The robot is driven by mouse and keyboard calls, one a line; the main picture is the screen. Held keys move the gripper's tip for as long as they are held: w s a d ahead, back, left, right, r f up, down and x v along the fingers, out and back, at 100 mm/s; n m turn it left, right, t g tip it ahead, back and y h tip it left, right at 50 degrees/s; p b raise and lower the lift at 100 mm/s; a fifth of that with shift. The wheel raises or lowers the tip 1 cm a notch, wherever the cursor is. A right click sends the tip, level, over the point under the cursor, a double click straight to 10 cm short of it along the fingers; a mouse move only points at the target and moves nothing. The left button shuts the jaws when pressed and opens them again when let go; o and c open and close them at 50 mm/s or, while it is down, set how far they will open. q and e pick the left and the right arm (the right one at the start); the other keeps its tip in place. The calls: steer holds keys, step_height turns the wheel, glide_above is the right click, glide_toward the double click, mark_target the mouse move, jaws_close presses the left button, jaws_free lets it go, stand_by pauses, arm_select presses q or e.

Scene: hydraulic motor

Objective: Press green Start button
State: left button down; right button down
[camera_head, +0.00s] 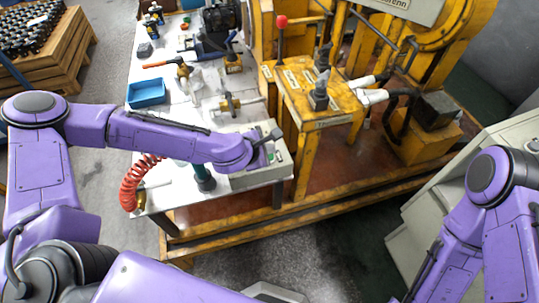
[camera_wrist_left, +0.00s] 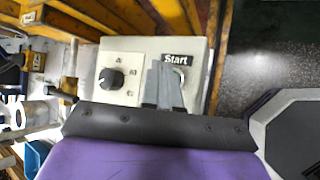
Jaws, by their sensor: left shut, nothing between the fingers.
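A light grey control box (camera_head: 262,178) sits at the front right corner of the white table, partly covered by my left wrist. In the left wrist view the box panel (camera_wrist_left: 135,52) shows a black rotary knob (camera_wrist_left: 110,78) and a black "Start" label (camera_wrist_left: 176,60). My left gripper (camera_head: 274,134) is over the box. In the left wrist view its fingers (camera_wrist_left: 163,72) are together and empty, just below and left of the label. They cover the area under the label, so the green button is not clearly seen. I cannot tell whether the fingertips touch the panel. My right gripper is out of view.
A yellow machine frame (camera_head: 310,100) with a red-topped lever (camera_head: 281,22) stands right beside the table. A blue bin (camera_head: 146,93), tools and parts lie on the white table. A red coiled hose (camera_head: 130,185) hangs at its left front. Open floor lies in front.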

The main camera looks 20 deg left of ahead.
arm_select(q)
steer(key=shift+f, duration=0.1)
stand_by(0.6)
steer(key=shift+f+b, duration=0.35)
steer(key=shift+f+b, duration=0.3)
steer(key=shift+f, duration=0.1)
stand_by(0.5)
steer(key=shift+r+p, duration=0.75)
steer(key=shift+r, duration=0.05)
step_height(320, 180, up, 5)
steer(key=p, duration=0.4)
steer(key=shift+r+p, duration=0.15)
steer(key=shift+p, duration=0.25)
